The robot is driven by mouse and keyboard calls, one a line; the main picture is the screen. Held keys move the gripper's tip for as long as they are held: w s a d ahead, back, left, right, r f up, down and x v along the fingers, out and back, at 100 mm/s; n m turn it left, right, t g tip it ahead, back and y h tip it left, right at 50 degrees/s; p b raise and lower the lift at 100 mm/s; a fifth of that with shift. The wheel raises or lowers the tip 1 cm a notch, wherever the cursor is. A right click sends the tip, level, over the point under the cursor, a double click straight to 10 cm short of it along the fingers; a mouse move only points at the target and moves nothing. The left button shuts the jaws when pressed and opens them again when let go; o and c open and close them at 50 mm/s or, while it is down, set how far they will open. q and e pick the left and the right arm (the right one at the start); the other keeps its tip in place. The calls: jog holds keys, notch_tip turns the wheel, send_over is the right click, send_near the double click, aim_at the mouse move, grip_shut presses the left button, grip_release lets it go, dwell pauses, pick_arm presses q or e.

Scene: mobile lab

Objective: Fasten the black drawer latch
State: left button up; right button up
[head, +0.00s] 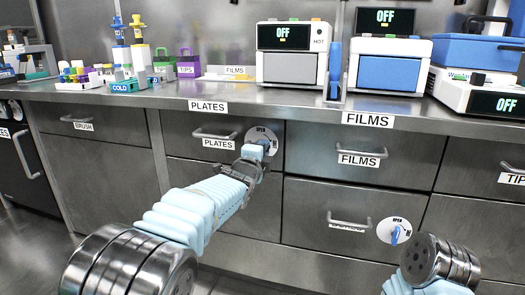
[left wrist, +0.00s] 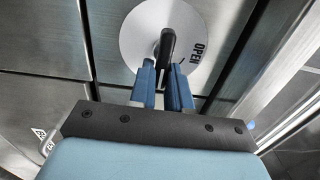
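The black latch (left wrist: 167,48) shows in the left wrist view on a round white plate marked OPEN. It stands about upright, tilted slightly. In the head view this plate (head: 272,134) is right of the PLATES drawer handle, and my gripper hides most of the latch. My left gripper (left wrist: 164,75) has its two blue fingers close together with the latch's lower part between them. In the head view the left gripper (head: 258,150) reaches this plate. My right arm shows at the lower right; its gripper is out of the picture.
A lower drawer has a blue latch (head: 395,234) on another OPEN plate. The PLATES drawer (head: 188,146) and the FILMS drawer (head: 318,148) look shut. The steel counter (head: 280,106) above holds devices and racks. Drawer handles stick out near my arm.

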pick_arm(q)
jog(key=o, duration=0.4)
jog(key=shift+c, duration=0.2)
jog(key=v, duration=1.4)
jog(key=shift+p, duration=0.4)
jog(key=shift+w, duration=0.1)
